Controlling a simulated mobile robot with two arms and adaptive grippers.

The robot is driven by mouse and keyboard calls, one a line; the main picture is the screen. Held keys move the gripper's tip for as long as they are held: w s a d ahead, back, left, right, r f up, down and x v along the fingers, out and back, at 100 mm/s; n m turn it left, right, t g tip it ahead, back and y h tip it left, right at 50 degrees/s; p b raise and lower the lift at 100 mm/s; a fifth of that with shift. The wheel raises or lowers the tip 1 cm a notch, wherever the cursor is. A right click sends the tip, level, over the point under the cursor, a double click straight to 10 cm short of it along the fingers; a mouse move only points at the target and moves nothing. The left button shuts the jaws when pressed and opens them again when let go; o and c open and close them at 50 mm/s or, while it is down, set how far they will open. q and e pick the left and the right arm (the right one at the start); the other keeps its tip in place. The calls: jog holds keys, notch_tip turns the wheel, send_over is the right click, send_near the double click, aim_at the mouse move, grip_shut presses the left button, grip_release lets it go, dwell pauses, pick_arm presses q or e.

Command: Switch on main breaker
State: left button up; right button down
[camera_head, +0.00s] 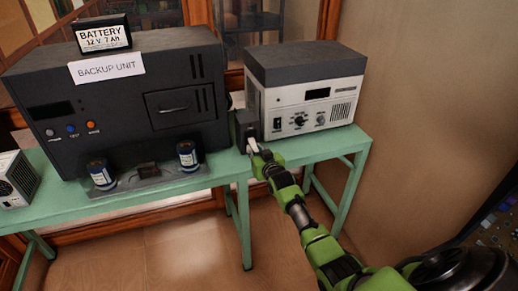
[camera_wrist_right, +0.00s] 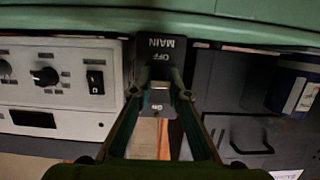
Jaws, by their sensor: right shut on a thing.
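The main breaker (camera_head: 246,122) is a small dark grey box at the table's front edge, between the backup unit and the grey-and-white unit. In the right wrist view, which is upside down, its plate (camera_wrist_right: 160,55) reads MAIN and OFF near the table side and ON at the opposite end. My right gripper (camera_head: 259,157) is in front of the breaker. In the right wrist view its fingers (camera_wrist_right: 161,84) are shut on the light metal breaker lever (camera_wrist_right: 159,93), between the OFF and ON marks. The lever's exact tilt is hard to tell. My left gripper is not in view.
The black backup unit (camera_head: 125,92) carries a battery (camera_head: 103,37) on top. Two blue cylinders (camera_head: 187,155) stand in front of it. The grey-and-white unit (camera_head: 308,102) with knobs is close on the right. All stand on the green table (camera_head: 318,146); a wall is at right.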

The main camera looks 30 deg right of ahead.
aim_at(253, 143)
notch_tip(253, 143, up, 2)
jog(key=g+p, duration=0.2)
jog(key=p, duration=0.2)
jog(key=shift+r, duration=0.2)
jog(key=g+p, duration=0.1)
jog(key=p, duration=0.1)
jog(key=r+g+y+p, duration=0.1)
jog(key=g+p, duration=0.1)
jog(key=shift+r+p, duration=0.1)
jog(key=shift+p, duration=0.2)
jog(key=shift+w+g, duration=0.1)
jog(key=shift+g, duration=0.5)
jog(key=shift+w+r+g+y, duration=0.15)
jog(key=shift+r+g+y, duration=0.25)
jog(key=shift+g, duration=0.5)
pick_arm(q)
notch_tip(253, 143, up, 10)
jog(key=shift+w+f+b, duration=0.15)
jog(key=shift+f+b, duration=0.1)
jog(key=shift+b, duration=0.2)
pick_arm(e)
jog(key=shift+d+r+g, duration=0.1)
jog(key=shift+g, duration=0.4)
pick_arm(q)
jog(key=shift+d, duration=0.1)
pick_arm(e)
jog(key=c, duration=1.9)
grip_release()
jog(key=shift+w, duration=0.1)
